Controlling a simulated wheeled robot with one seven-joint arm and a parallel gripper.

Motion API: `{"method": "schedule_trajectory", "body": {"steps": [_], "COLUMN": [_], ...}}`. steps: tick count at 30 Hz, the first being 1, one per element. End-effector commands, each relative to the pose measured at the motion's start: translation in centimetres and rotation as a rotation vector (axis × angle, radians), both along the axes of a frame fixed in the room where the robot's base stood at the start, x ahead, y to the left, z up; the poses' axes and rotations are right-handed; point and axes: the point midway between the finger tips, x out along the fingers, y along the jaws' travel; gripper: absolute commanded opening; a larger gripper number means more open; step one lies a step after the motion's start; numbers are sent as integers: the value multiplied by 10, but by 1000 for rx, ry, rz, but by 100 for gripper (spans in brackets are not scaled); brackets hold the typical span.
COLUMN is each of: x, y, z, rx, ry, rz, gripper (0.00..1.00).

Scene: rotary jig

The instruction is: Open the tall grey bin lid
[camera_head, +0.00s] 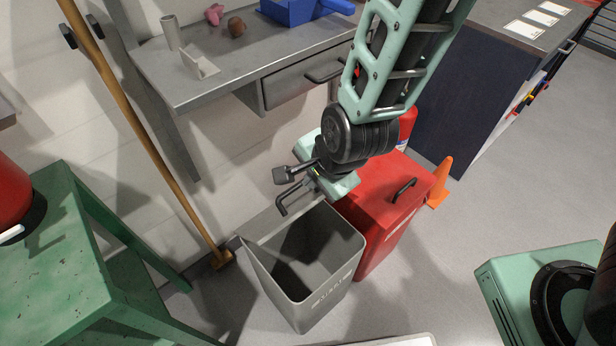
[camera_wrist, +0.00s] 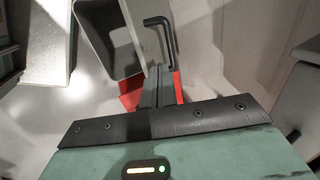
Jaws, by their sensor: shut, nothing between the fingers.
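The tall grey bin (camera_head: 337,268) stands on the floor with its top uncovered and its dark inside showing. Its grey lid (camera_head: 268,221) stands up at the back rim, toward the wall, with a black bent handle (camera_head: 284,203) on its wall-facing side. In the wrist view, the bin (camera_wrist: 132,62) is at the upper left and the lid's handle (camera_wrist: 163,22) is near the top centre. My gripper (camera_head: 281,175) is shut and empty, above and behind the bin near the handle. Its closed fingers (camera_wrist: 158,88) show in the wrist view; contact with the lid cannot be told.
A red bin (camera_head: 370,225) with a closed, handled lid stands right beside the grey one. An orange cone (camera_head: 439,183) is farther right. A wooden broom (camera_head: 150,130) leans at the left, near a green table (camera_head: 60,270). A grey workbench (camera_head: 220,75) is behind. Floor right is open.

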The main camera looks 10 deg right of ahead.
Motion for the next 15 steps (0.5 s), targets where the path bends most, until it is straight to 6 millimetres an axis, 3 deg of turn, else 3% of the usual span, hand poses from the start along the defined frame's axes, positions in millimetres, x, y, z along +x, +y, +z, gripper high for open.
{"method": "schedule_trajectory", "body": {"steps": [15], "x": [26], "y": [16], "z": [-70], "rx": [-2], "ry": [4], "rz": [-2], "gripper": [0]}}
